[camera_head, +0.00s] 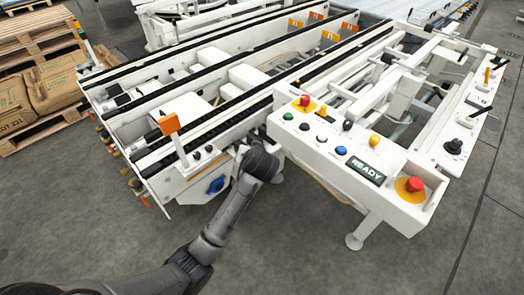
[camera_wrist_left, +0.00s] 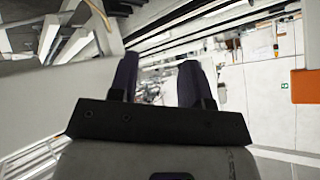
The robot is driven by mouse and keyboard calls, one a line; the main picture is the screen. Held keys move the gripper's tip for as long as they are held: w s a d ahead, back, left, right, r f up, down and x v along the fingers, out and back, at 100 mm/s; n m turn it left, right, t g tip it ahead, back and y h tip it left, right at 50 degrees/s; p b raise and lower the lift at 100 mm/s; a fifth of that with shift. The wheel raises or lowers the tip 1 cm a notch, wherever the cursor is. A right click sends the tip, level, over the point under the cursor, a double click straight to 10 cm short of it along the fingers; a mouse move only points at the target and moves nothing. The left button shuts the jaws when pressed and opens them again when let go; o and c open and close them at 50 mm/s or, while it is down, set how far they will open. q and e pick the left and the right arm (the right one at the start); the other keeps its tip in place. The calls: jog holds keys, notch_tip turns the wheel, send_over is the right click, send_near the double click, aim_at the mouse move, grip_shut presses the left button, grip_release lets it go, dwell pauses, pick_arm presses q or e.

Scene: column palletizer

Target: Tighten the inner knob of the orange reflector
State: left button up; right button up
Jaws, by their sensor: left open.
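The orange reflector (camera_head: 169,123) stands on a thin white post at the conveyor's front left corner. Two small dark knobs, one of them here (camera_head: 196,155), appear on the white frame right of the post; which is the inner one I cannot tell. My left arm comes up from below, and its wrist ends right of the knobs against the conveyor front. The fingers are hidden there. In the left wrist view my left gripper (camera_wrist_left: 160,82) shows two dark fingers apart with nothing seen between them. An orange patch (camera_wrist_left: 305,84), probably the reflector, is at the right edge.
A blue round knob (camera_head: 215,185) is on the conveyor front, left of my wrist. The white control panel (camera_head: 318,150) with buttons and a READY display lies close on the right. Pallets with brown sacks (camera_head: 48,90) stand at left. The front floor is clear.

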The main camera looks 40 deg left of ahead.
pick_arm(q)
jog(key=d+r+m+t+h+p, duration=0.2)
jog(key=d+r+m+p, duration=0.1)
jog(key=d+r, duration=0.2)
jog(key=shift+s+r+h, duration=0.25)
jog(key=shift+s+h, duration=0.05)
jog(key=shift+s, duration=0.1)
